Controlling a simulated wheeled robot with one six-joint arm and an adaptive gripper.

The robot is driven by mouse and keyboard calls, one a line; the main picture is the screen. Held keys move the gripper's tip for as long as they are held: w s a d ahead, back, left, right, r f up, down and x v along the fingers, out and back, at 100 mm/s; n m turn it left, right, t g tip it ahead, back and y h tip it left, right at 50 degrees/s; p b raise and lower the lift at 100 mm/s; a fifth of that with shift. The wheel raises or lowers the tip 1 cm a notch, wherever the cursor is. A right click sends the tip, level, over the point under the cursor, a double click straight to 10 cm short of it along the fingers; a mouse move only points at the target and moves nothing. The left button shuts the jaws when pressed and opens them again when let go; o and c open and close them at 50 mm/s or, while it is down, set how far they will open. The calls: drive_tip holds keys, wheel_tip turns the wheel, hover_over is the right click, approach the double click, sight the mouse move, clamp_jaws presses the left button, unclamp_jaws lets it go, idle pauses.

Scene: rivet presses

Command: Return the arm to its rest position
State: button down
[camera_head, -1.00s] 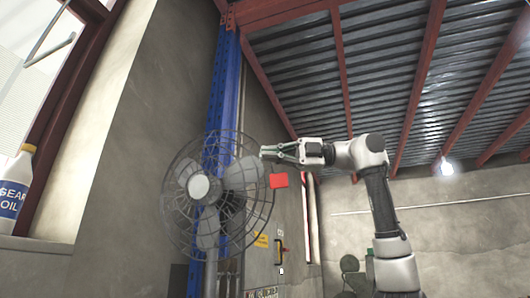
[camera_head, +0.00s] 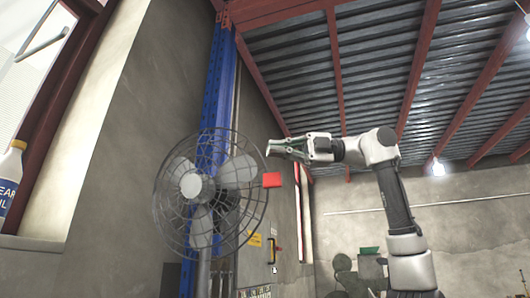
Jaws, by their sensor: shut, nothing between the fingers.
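My arm rises at the right of the head view, bends at the elbow and reaches left. My gripper (camera_head: 272,148) points left at the end of it, shut and empty. Its tips are just right of the upper right rim of a fan (camera_head: 207,190) in the picture. I cannot tell how far apart in depth they are. A small red box (camera_head: 272,180) shows just below the gripper tips.
A blue steel column (camera_head: 222,95) stands behind the fan. A grey cabinet (camera_head: 285,240) with a yellow label is at lower centre. A bottle of gear oil (camera_head: 10,180) sits on the window ledge at left. The space above my arm looks clear.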

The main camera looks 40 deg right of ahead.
drive_tip(key=v, duration=0.6)
drive_tip(key=shift+d, duration=0.4)
drive_tip(key=shift+w+r, duration=0.1)
